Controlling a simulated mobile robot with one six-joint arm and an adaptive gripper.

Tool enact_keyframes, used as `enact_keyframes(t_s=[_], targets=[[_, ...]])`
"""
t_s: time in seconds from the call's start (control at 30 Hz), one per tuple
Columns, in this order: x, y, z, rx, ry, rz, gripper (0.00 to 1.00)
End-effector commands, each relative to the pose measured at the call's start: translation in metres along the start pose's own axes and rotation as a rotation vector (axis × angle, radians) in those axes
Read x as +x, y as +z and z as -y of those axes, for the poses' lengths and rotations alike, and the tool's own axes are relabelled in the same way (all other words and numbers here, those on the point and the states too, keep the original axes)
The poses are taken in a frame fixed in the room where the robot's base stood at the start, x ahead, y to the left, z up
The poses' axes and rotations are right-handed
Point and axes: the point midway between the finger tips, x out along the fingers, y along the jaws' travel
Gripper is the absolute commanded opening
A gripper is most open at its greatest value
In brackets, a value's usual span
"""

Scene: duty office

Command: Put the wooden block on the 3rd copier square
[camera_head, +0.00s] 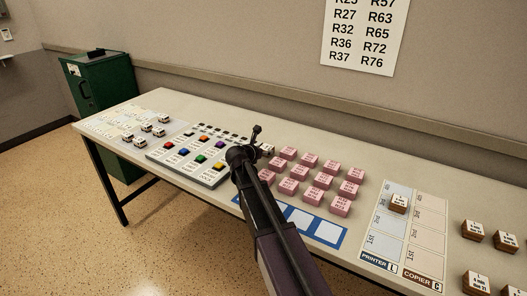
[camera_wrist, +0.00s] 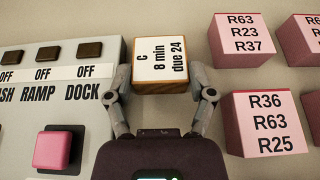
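The wooden block (camera_wrist: 165,88) has a white top reading "C 8 min due 24". In the wrist view it lies between the fingertips of my gripper (camera_wrist: 161,85). One finger is at each side; whether they press on it is unclear. In the head view my gripper (camera_head: 256,140) reaches the table between the button panel and the pink blocks, with the block's white top (camera_head: 267,148) partly showing beside it. The copier column (camera_head: 427,226) is the right half of the card at the table's right, above a brown "COPIER C" label. Its squares look empty.
A labelled wooden block (camera_head: 398,203) stands in the printer column. Several more wooden blocks (camera_head: 474,230) stand right of the card. Pink blocks (camera_head: 311,179) and a blue-framed strip (camera_head: 327,233) lie between. The button panel (camera_head: 190,158) is left.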

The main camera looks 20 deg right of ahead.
Motion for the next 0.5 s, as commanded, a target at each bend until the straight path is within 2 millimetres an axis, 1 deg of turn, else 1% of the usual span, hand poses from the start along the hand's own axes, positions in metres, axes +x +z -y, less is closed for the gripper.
enact_keyframes(t_s=[0.03,0.1,0.5], targets=[[0.0000,-0.0002,-0.0001,0.000,0.000,0.000,0.82],[0.0000,-0.0001,-0.0001,0.000,0.000,0.000,1.00],[-0.0002,-0.0001,-0.0007,0.000,0.002,0.000,1.00]])
